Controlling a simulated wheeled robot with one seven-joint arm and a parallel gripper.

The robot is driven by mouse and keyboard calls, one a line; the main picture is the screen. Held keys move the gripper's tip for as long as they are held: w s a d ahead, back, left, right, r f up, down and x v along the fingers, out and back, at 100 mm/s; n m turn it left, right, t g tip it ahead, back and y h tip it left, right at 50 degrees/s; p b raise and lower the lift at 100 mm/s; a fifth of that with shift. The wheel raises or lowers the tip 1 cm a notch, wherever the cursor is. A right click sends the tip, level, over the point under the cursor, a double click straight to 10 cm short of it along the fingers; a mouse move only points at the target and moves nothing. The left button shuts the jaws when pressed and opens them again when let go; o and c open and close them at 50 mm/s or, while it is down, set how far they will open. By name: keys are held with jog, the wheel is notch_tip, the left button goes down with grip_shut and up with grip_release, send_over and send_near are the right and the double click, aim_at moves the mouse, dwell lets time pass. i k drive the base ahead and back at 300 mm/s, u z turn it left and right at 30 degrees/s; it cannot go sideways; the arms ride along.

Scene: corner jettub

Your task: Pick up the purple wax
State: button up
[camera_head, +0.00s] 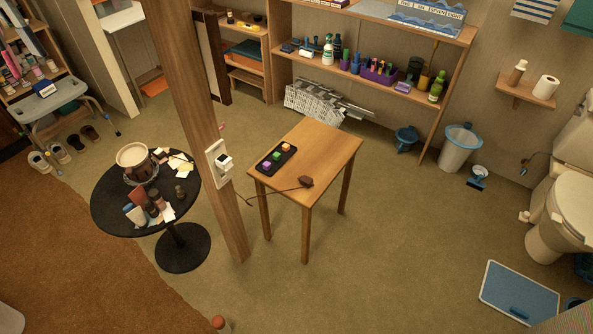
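A small purple block (267,166), which looks like the purple wax, sits at the near left end of a black tray (262,172). A green block (277,155) and an orange block (287,147) sit in a row beyond it in the same tray. The tray lies on the left part of a small wooden table (325,150). The blocks are too small to make out in detail. My gripper is not in view, and nothing touches the purple block.
A brown object (305,182) with a thin cord lies at the table's front. A wooden post (190,95) stands just left of the table. A round black table (110,213) holds a pot and bottles. Shelves stand behind. Floor in front and right is mostly clear.

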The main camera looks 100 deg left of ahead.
aim_at(267, 165)
jog(key=u, duration=2.25)
jog(key=i, duration=3.2)
jog(key=u, duration=3.3)
jog(key=i, duration=0.6)
jog(key=u, duration=2.4)
jog(key=i, duration=0.45)
jog(key=z, duration=0.05)
